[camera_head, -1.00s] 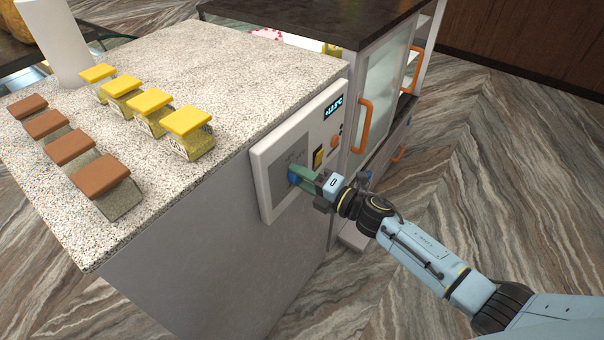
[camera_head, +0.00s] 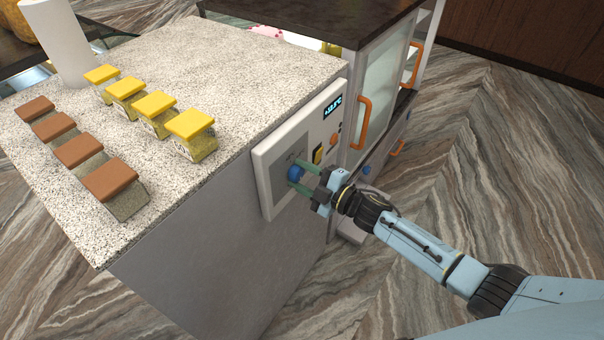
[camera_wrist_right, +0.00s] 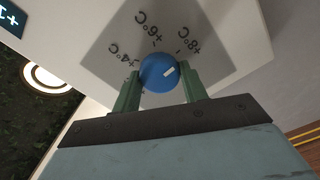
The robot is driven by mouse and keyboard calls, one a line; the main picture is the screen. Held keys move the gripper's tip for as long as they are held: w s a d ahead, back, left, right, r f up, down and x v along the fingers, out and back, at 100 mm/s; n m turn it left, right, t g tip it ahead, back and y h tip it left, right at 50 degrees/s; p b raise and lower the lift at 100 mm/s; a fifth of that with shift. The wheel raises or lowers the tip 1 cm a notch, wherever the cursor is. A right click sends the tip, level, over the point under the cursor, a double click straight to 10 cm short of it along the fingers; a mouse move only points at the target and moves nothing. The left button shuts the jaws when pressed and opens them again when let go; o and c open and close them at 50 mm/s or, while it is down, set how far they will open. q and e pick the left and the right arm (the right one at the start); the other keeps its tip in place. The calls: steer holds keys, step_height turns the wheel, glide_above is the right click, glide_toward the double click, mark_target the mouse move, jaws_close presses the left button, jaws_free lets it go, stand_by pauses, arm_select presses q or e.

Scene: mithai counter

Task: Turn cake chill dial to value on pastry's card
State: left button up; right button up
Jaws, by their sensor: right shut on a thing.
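The blue dial (camera_head: 295,173) sits on a grey plate on the white control panel (camera_head: 268,190) at the counter's side. In the right wrist view the dial (camera_wrist_right: 155,72) has a white pointer line aimed right and slightly up, toward the +8°C side. Marks +4°C, +6°C and +8°C arc around it. My right gripper (camera_wrist_right: 160,80) is shut on the dial, one green finger on each side. In the head view the right gripper (camera_head: 308,178) reaches the panel from the right. My left gripper is out of view. I see no readable pastry card.
A lit display (camera_head: 332,107), an orange button (camera_head: 333,139) and a yellow-and-black switch (camera_head: 318,154) are on the panel. A cabinet with orange handles (camera_head: 362,123) stands to the right. Yellow-topped (camera_head: 190,124) and brown-topped (camera_head: 110,180) holders stand on the speckled counter (camera_head: 245,70).

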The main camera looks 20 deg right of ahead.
stand_by(0.3)
steer(key=o, duration=1)
steer(key=shift+c, duration=0.2)
steer(key=v, duration=1.3)
steer(key=shift+s+d+b, duration=0.15)
steer(key=shift+b, duration=0.2)
